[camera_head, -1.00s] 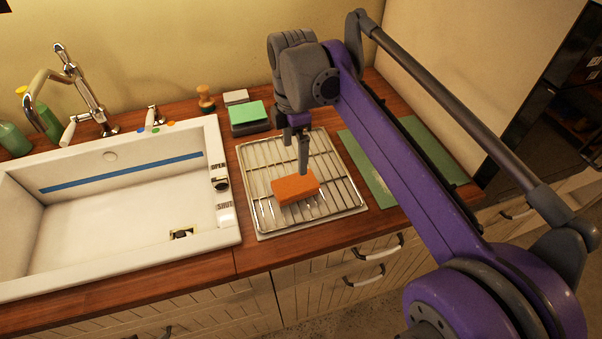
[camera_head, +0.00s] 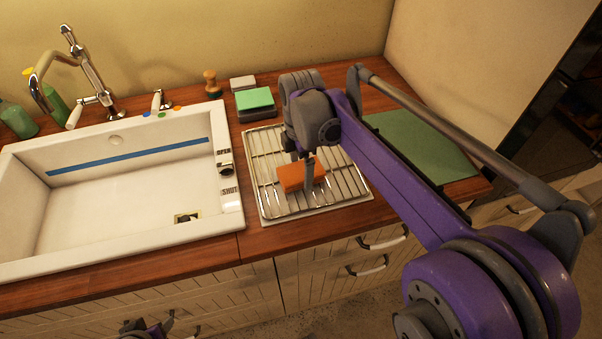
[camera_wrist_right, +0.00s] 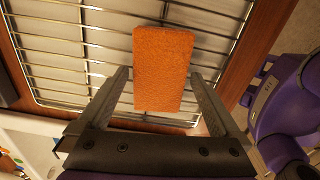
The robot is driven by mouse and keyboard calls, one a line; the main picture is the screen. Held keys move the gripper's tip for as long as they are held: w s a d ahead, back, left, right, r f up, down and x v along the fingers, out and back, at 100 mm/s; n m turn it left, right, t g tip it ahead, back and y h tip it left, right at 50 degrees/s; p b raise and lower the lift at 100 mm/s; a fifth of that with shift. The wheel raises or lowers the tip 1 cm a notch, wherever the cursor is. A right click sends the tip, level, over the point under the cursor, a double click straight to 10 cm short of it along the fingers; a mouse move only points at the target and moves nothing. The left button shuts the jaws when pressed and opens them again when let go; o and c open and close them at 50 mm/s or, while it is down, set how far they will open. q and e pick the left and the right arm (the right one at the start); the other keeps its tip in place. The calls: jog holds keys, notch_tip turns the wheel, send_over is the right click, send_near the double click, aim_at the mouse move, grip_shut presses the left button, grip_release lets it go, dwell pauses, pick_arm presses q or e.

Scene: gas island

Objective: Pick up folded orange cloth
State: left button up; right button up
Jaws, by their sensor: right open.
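The folded orange cloth (camera_head: 291,178) lies as a thick block on the wire drying rack (camera_head: 342,197). In the right wrist view the cloth (camera_wrist_right: 163,55) lies lengthwise between the two fingers, with a gap on each side. My right gripper (camera_head: 307,178) points down at the cloth, open and holding nothing. Its fingers also show in the right wrist view (camera_wrist_right: 160,76). One finger hides part of the cloth in the head view. Part of my left gripper (camera_head: 146,329) shows at the bottom edge of the head view, too cut off to judge its jaws.
A white sink (camera_head: 110,205) with a tap (camera_head: 85,70) is left of the rack. A green sponge (camera_head: 254,98) on a dark block and a wooden-handled brush (camera_head: 212,84) stand behind. A green mat (camera_head: 425,147) lies to the right. Drawers (camera_head: 340,262) are below the counter's front edge.

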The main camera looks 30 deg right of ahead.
aim_at(300, 170)
jog(key=shift+f, duration=0.1)
jog(key=shift+c, duration=0.3)
jog(key=c, duration=1.1)
notch_tip(300, 170, up, 10)
jog(key=shift+p, duration=0.35)
jog(key=o, duration=0.8)
jog(key=c, duration=0.6)
jog(key=shift+c, duration=0.2)
